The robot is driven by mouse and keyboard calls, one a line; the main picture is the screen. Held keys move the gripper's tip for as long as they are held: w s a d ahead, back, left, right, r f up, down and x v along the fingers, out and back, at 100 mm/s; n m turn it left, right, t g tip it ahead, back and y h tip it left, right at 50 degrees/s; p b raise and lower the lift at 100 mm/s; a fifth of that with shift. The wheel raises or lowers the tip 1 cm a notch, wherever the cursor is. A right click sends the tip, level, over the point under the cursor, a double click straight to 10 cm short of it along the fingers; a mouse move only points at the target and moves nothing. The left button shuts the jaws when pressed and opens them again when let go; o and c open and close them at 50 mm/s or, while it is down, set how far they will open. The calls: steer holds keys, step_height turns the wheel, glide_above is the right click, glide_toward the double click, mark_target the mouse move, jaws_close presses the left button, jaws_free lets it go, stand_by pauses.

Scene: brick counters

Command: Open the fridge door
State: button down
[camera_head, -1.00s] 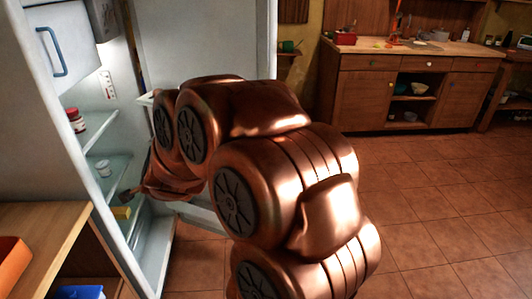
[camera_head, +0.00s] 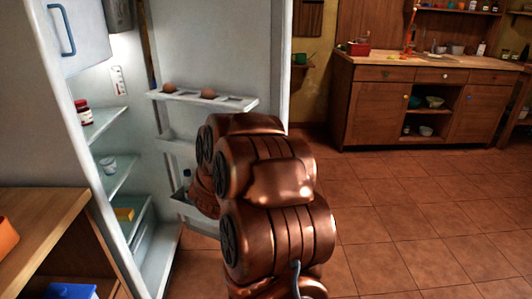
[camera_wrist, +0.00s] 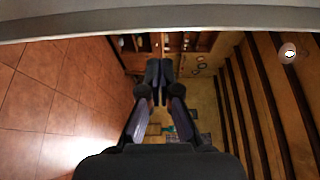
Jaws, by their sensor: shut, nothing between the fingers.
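The fridge (camera_head: 85,160) stands at the left in the head view, its lower compartment open to view. The fridge door (camera_head: 222,45) is swung wide, showing its inner face and door shelves, the top one holding eggs (camera_head: 170,87). My arm stands in front of the door's lower part and hides some of it. My gripper (camera_wrist: 158,72) shows in the wrist view, its fingers together and empty. In the head view it is hidden behind my arm. A pale band crosses the top of the wrist view; I cannot tell if it is the door.
A small upper door with a blue handle (camera_head: 62,30) is at the top left. Inside are a red jar (camera_head: 83,112) and a cup (camera_head: 108,165). A wooden counter (camera_head: 35,225) is at the near left. A cabinet (camera_head: 400,100) stands at the back. The tiled floor (camera_head: 430,215) at right is clear.

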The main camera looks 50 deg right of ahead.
steer(key=x, duration=1.2)
